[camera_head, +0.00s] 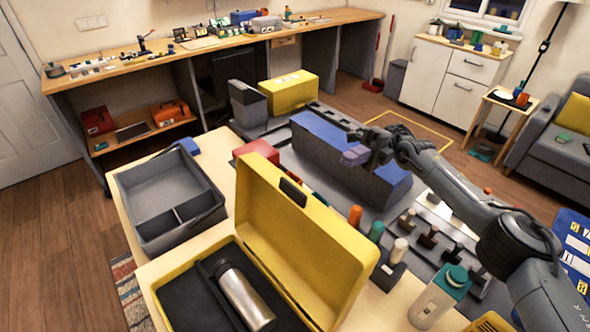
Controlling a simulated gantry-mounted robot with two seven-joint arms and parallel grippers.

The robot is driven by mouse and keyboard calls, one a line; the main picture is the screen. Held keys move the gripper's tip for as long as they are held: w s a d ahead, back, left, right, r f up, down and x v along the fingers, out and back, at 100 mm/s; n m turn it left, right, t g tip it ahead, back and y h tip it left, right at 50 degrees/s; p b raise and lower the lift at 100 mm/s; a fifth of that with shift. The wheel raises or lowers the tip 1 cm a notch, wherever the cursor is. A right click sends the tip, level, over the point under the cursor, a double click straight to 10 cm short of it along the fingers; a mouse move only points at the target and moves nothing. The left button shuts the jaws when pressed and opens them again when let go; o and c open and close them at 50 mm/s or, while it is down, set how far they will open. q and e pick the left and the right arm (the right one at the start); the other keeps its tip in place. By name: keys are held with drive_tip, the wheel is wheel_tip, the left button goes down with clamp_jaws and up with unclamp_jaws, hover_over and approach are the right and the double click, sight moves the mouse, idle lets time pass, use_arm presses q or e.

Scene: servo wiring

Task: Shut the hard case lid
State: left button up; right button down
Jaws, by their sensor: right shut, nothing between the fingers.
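The yellow hard case (170,285) stands open at the front of the table. Its lid (300,245) is raised and tilted back to the right, with a dark latch at its upper edge. A silver bottle with a dark end (243,297) lies in the dark insert of the case's base. My right gripper (355,155) is shut and empty, above the blue-topped grey block and behind the lid, apart from it. My right arm comes in from the right. My left gripper does not show.
A grey divided tray (150,236) stands left of the case. A blue-topped grey block (330,165) lies behind the lid. Upright tools with coloured handles (376,231) and a white bottle with a teal cap (440,297) stand right of the lid. A yellow box (290,92) sits farther back.

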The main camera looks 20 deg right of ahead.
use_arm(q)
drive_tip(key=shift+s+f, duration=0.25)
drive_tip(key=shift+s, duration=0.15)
use_arm(e)
drive_tip(key=x, duration=1.4)
drive_tip(key=shift+f, duration=0.3)
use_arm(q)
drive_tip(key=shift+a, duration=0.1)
use_arm(e)
drive_tip(key=shift+s, duration=0.1)
